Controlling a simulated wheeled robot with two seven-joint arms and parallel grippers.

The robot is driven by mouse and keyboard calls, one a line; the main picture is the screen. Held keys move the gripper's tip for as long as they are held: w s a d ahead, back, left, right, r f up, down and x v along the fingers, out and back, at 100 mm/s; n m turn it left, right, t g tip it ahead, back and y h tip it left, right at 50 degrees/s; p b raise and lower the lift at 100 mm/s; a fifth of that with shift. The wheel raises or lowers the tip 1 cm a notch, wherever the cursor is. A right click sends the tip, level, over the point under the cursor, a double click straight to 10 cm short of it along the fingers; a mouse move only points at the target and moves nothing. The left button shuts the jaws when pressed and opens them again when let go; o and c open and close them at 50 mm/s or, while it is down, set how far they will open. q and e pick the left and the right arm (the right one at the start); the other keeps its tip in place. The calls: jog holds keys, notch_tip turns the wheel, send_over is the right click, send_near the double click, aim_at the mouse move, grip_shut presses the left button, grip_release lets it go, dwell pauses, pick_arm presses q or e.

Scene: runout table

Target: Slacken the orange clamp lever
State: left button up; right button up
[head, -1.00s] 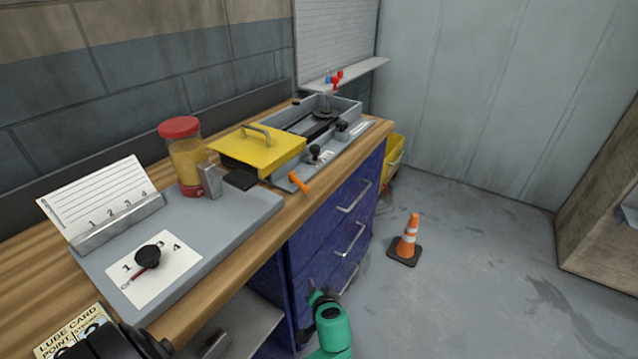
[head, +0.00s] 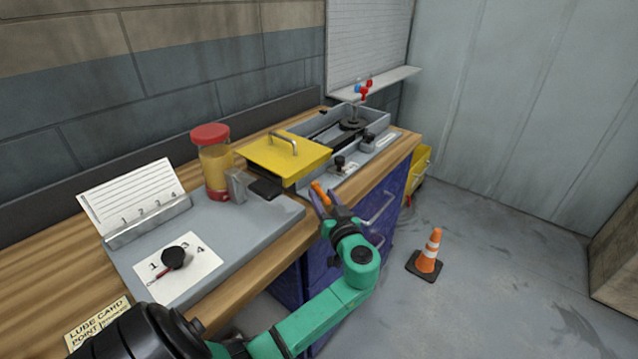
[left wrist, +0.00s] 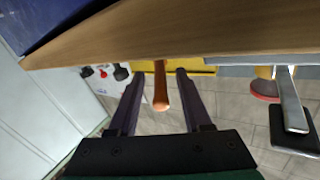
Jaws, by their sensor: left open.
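The orange clamp lever (head: 320,192) sticks out at the front edge of the grey machine bed, just right of the yellow cover. My left gripper (head: 322,198) is at the lever, its fingers pointing at the bench edge. In the left wrist view the lever (left wrist: 161,86) lies between the two spread fingers (left wrist: 157,88), with a gap on each side. The gripper is open and I see no contact with the lever. The lever's pivot is hidden in both views. My right gripper is not in view.
The yellow cover (head: 283,155) with its handle stands close left of the lever. A jar with a red lid (head: 212,160) and a grey plate (head: 265,219) are further left. The bench's wooden edge (head: 364,190) lies below the lever. An orange cone (head: 429,252) stands on the floor.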

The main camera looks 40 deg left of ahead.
aim_at(317, 186)
pick_arm(q)
jog(key=x, duration=0.4)
jog(key=shift+d, duration=0.1)
grip_shut()
jog(key=shift+f, duration=0.1)
dwell(1.2)
